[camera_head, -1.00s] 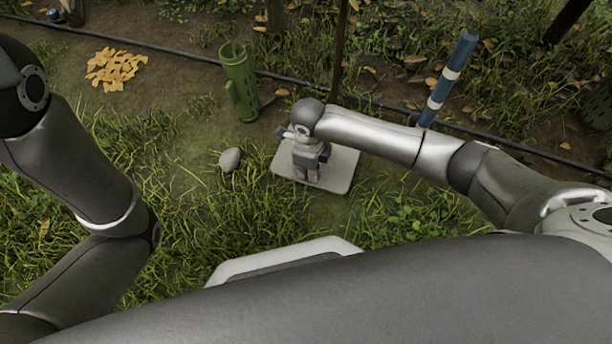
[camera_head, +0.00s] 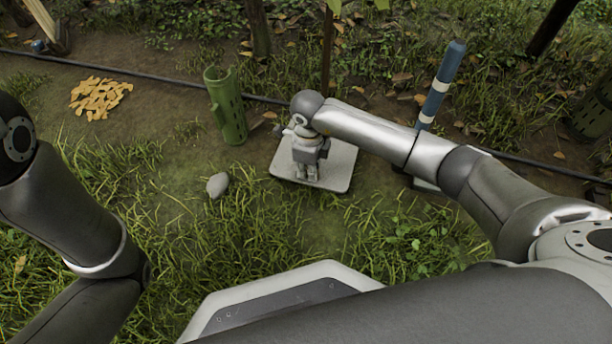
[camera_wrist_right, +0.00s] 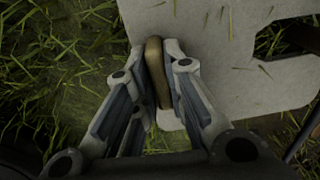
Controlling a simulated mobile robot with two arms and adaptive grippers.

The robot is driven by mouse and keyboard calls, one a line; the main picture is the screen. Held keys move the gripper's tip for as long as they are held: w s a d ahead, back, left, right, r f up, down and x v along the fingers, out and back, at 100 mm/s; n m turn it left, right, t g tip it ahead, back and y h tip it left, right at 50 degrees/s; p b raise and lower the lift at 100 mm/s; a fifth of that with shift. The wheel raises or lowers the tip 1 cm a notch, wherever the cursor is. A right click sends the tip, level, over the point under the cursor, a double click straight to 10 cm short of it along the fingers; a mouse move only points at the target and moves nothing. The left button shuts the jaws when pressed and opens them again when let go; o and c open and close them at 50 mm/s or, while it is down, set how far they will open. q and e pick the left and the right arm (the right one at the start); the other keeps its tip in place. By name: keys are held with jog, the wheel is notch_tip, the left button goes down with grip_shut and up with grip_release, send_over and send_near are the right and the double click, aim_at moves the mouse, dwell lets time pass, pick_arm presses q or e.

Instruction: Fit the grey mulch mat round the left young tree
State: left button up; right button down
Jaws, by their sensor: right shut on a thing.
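The pale grey mulch mat (camera_head: 339,178) is held out flat in front of me. A thin brown young tree stem (camera_head: 327,60) stands just behind it, with a gap between them in the picture. My right gripper (camera_head: 306,178) is over the mat, seen from behind. In the right wrist view, my right gripper (camera_wrist_right: 160,85) is shut on a tan upright tab (camera_wrist_right: 155,70) at the edge of the mat (camera_wrist_right: 215,70). A dark cut-out opens in the mat's right part; I cannot tell what lies in it. My left gripper is out of view.
A green slotted tube (camera_head: 227,110) stands left of the stem. A grey stone (camera_head: 217,185) lies in the grass left of the mat. A blue-and-white post (camera_head: 440,85) stands to the right. A black hose (camera_head: 170,82) crosses behind. Yellow leaves (camera_head: 100,97) lie far left.

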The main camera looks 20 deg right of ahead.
jog(key=shift+w+d+f+b, duration=0.1)
jog(key=shift+w+d+b, duration=0.2)
jog(key=shift+w+d, duration=0.25)
jog(key=shift+w+d+b, duration=0.3)
jog(key=shift+w, duration=0.4)
jog(key=shift+f+b, duration=0.8)
jog(key=shift+f, duration=0.9)
jog(key=c, duration=1.4)
grip_release()
jog(key=shift+s, duration=0.1)
notch_tip(320, 180, up, 6)
jog(key=p, duration=0.5)
